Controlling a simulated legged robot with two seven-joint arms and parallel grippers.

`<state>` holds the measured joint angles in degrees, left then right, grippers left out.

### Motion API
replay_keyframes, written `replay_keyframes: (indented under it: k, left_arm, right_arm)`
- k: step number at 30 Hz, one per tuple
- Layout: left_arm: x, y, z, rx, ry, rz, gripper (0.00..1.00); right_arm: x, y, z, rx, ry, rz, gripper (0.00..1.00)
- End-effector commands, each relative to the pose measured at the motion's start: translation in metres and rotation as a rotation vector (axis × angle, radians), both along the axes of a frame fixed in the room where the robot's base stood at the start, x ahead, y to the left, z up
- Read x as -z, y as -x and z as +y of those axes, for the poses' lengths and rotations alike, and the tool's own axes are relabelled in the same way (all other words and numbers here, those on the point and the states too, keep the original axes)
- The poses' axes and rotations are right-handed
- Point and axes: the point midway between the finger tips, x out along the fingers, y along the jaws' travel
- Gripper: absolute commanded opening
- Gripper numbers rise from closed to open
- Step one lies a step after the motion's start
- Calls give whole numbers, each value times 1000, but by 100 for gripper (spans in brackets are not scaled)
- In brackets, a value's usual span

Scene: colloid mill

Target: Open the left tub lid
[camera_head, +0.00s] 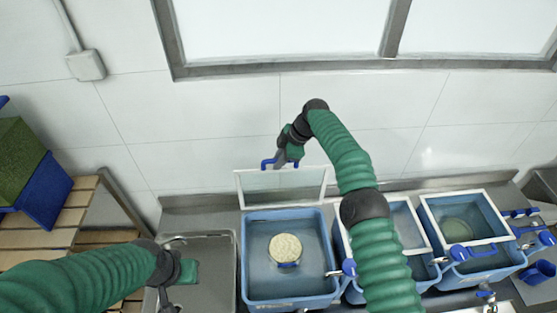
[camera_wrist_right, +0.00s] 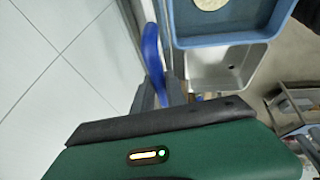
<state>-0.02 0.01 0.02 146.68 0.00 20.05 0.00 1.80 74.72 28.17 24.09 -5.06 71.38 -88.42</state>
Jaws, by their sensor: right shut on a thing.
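The left tub (camera_head: 246,262) is blue and open at the top, with a round pale item (camera_head: 285,248) inside. Its white-framed clear lid (camera_head: 262,202) stands raised at the back edge, near the wall. My right gripper (camera_head: 281,162) is shut on the lid's blue handle (camera_head: 267,164) at the top of the lid. In the right wrist view the blue handle (camera_wrist_right: 151,50) passes between the fingers of my right gripper (camera_wrist_right: 158,88). My left gripper (camera_head: 168,300) is low over the steel sink, and its fingers are too unclear to read.
Two more blue tubs stand to the right; the rightmost tub (camera_head: 499,268) has a white-framed lid (camera_head: 503,228) over it. My right arm partly covers the middle tub. A steel sink (camera_head: 225,250) is left of the left tub. A wooden slatted rack (camera_head: 75,212) is farther left.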

Motion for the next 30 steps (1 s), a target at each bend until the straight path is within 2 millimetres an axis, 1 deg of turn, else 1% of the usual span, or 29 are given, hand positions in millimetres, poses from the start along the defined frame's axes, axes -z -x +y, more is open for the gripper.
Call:
replay_keyframes:
  k: [2, 3, 7, 15, 17, 19, 22, 23, 25, 27, 29, 30]
  left_arm:
    - [0, 0, 0, 0, 0, 0, 36]
    - [0, 0, 0, 0, 0, 0, 36]
    - [0, 0, 0, -1, 0, 0, 36]
    - [0, 0, 0, -1, 0, 0, 36]
    - [3, 0, 0, -1, 0, 0, 36]
    - [9, 0, 0, -1, 0, 0, 36]
    - [21, 0, 0, 0, 0, 0, 36]
    - [19, 0, 0, 0, 0, 0, 36]
    - [22, 0, 0, -1, 0, 0, 36]
    - [16, 0, 0, 0, 0, 0, 36]
    - [15, 0, 0, 0, 0, 0, 36]
    - [10, 0, 0, -1, 0, 0, 36]
  right_arm:
    - [-1, -1, -2, 1, 5, -5, 0]
    - [-2, -1, -3, 1, 5, -5, 22]
    - [-1, -1, -3, 2, 5, -4, 38]
    - [-1, -1, -3, 2, 5, -3, 38]
    - [-3, -1, -4, 3, 5, -5, 38]
    - [-9, 0, -7, 4, 5, -4, 38]
    - [-27, 4, -15, 4, 5, -7, 38]
    - [-37, 4, -18, 4, 5, -7, 38]
    - [-55, 7, -25, 4, 6, -7, 38]
    - [-75, 9, -32, 5, 7, -7, 38]
    - [-87, 12, -36, 4, 7, -7, 38]
    - [-96, 13, -39, 3, 7, -5, 38]
